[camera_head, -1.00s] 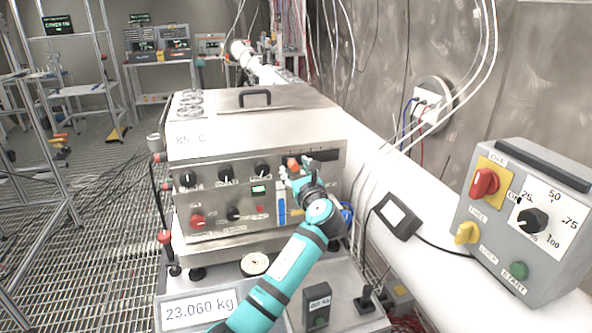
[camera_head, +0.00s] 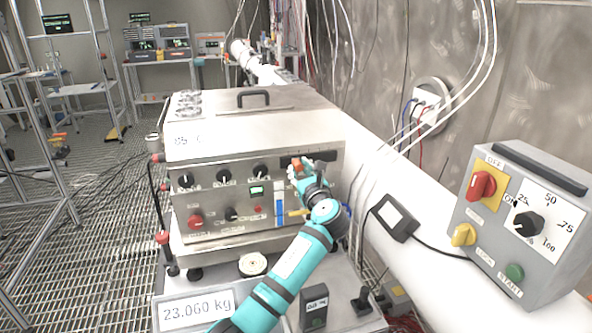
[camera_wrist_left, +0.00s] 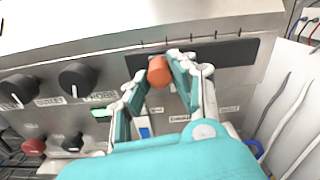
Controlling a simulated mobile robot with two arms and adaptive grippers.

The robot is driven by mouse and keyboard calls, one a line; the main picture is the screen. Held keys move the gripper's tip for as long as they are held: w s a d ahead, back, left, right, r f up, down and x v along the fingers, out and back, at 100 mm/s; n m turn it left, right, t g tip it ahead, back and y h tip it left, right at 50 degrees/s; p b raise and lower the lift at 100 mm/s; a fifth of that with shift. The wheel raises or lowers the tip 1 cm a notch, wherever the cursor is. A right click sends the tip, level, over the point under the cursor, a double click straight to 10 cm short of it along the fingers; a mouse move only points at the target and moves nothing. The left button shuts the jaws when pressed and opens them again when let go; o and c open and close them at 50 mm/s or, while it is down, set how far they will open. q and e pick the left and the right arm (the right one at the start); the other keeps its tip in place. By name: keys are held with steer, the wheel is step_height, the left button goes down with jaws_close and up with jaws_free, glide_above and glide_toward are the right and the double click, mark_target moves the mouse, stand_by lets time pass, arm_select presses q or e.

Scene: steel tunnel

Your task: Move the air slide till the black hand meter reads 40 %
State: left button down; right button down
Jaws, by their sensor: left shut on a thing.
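The air slide is an orange knob (camera_head: 297,164) in a dark slot (camera_head: 322,157) with tick marks, high on the right of the steel machine's front. In the left wrist view the knob (camera_wrist_left: 159,70) sits between the two fingers, left of the slot's middle. My left gripper (camera_head: 301,172) is shut on it; its fingertips (camera_wrist_left: 160,78) touch the knob's sides. The black hand meter (camera_head: 396,217) lies tilted on the white ledge to the right. Its pale screen is too small to read. My right gripper is not in view.
A grey control box (camera_head: 525,225) with red, yellow and green knobs stands at the right. Black knobs (camera_head: 223,175) and a blue gauge (camera_head: 279,208) are on the panel near my arm. A weight display (camera_head: 197,310) reads 23.060 kg.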

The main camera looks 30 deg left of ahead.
arm_select(q)
steer(key=shift+w+d+f, duration=0.1)
steer(key=shift+w+d, duration=0.8)
steer(key=shift+w, duration=0.15)
steer(key=c, duration=1.2)
jaws_free()
steer(key=shift+s+a, duration=0.3)
steer(key=shift+s, duration=0.1)
steer(key=shift+o, duration=0.6)
steer(key=shift+w+d, duration=0.2)
steer(key=v, duration=1.2)
